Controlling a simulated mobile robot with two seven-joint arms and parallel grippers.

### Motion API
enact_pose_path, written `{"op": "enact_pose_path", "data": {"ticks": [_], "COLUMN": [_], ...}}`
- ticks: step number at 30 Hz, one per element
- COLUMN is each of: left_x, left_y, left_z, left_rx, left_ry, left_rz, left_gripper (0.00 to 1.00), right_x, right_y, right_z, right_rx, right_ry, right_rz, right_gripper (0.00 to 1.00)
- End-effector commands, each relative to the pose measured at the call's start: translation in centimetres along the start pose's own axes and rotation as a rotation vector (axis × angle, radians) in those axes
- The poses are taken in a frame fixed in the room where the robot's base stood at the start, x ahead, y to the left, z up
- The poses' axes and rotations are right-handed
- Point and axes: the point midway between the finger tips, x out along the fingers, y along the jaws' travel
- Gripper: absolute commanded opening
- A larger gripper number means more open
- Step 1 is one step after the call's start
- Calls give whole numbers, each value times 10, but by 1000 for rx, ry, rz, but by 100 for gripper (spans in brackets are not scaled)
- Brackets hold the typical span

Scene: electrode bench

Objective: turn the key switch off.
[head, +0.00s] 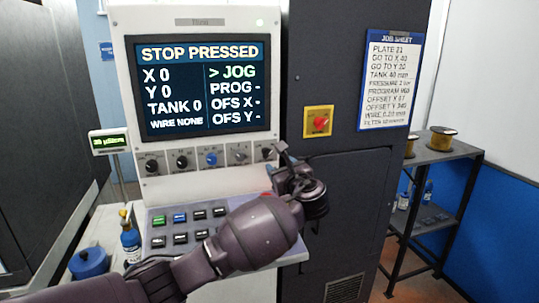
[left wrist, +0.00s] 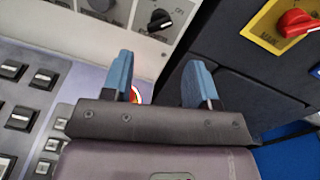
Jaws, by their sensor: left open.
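A row of rotary controls runs below the screen in the head view. The rightmost is a black knob (head: 266,153), partly behind my gripper; in the left wrist view the black knob (left wrist: 160,20) has an ON mark beside it. Its label is too blurred to tell whether it is the key switch. A red rotary handle on a yellow plate (head: 319,121) is on the dark cabinet; it also shows in the left wrist view (left wrist: 296,22). My left gripper (head: 284,152) is open and empty, its fingers (left wrist: 160,68) apart and short of the black knob. My right gripper is not in view.
The screen (head: 205,85) reads STOP PRESSED. A button panel (head: 185,222) lies below the knobs. The dark cabinet (head: 350,200) stands right of the console; a shelf (head: 440,152) with spools is farther right.

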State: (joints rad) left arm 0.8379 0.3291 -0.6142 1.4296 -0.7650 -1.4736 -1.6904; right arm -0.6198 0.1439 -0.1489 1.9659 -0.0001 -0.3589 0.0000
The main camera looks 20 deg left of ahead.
Motion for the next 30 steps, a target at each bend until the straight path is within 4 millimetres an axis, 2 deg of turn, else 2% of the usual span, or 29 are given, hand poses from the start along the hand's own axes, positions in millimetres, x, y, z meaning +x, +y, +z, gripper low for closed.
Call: {"op": "enact_pose_path", "data": {"ticks": [6, 15, 21, 30], "left_x": [40, 78, 87, 88], "left_y": [1, 0, 0, 0], "left_z": [2, 1, 0, 0], "left_rx": [1, -2, -3, -3], "left_ry": [-1, 0, 1, 1], "left_rz": [3, 0, -2, -1], "left_gripper": [54, 54, 54, 52], "right_x": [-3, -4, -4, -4], "right_y": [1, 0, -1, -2], "right_z": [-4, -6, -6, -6], "right_rx": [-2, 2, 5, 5], "right_ry": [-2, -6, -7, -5], "right_rz": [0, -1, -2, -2], "right_gripper": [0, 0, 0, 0]}}
